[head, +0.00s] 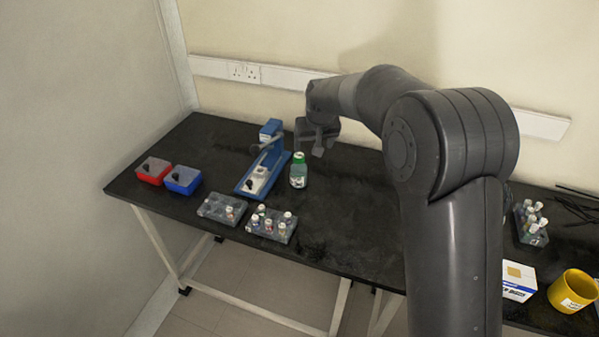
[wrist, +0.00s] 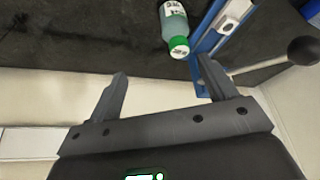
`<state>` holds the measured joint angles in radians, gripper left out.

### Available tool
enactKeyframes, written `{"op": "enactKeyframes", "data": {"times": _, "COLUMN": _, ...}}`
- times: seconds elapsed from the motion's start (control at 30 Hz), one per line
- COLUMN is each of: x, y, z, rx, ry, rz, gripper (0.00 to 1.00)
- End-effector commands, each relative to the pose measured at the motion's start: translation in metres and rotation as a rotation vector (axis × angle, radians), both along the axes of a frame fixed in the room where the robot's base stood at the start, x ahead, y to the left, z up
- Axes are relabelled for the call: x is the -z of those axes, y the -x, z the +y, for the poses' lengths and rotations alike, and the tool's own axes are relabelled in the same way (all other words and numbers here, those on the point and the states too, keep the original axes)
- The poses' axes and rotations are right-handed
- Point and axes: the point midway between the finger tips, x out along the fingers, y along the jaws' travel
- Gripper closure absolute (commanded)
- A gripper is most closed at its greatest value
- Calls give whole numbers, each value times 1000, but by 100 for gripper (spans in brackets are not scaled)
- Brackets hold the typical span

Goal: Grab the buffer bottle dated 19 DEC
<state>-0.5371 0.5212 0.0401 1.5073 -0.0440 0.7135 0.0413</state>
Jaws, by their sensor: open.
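A bottle (head: 298,176) with a green cap and blue-green liquid stands upright on the black table. It also shows at the top of the wrist view (wrist: 173,22), with its cap towards my gripper. It has a white label, but the date is too small to read. No other bottle of this kind shows. My gripper (head: 319,148) is open and empty, above the table and a little behind and right of the bottle. In the wrist view, the bottle lies beyond the two fingertips (wrist: 161,69), apart from them.
A blue press-like device (head: 248,182) with a lever stands just left of the bottle. Red (head: 153,170) and blue (head: 182,180) boxes are at the left. Two vial racks, grey (head: 221,208) and fuller (head: 270,224), lie in front. A yellow mug (head: 573,291) is far right.

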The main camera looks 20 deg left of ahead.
Motion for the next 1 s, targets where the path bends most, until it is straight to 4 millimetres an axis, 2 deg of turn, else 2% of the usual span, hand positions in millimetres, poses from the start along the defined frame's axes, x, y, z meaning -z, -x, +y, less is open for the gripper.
{"op": "enactKeyframes", "data": {"times": 0.03, "x": 13, "y": -2, "z": 15, "rx": -16, "ry": 2, "rz": 5, "gripper": 23}}
{"op": "enactKeyframes", "data": {"times": 0.1, "x": 24, "y": -5, "z": 29, "rx": -29, "ry": 2, "rz": 7, "gripper": 23}}
{"op": "enactKeyframes", "data": {"times": 0.23, "x": 37, "y": -7, "z": 44, "rx": -45, "ry": 2, "rz": 8, "gripper": 23}}
{"op": "enactKeyframes", "data": {"times": 0.6, "x": 84, "y": -23, "z": 56, "rx": -47, "ry": 2, "rz": 9, "gripper": 23}}
{"op": "enactKeyframes", "data": {"times": 0.83, "x": 96, "y": -28, "z": 57, "rx": -46, "ry": 2, "rz": 10, "gripper": 23}}
{"op": "enactKeyframes", "data": {"times": 1.0, "x": 119, "y": -37, "z": 57, "rx": -47, "ry": 3, "rz": 10, "gripper": 23}}
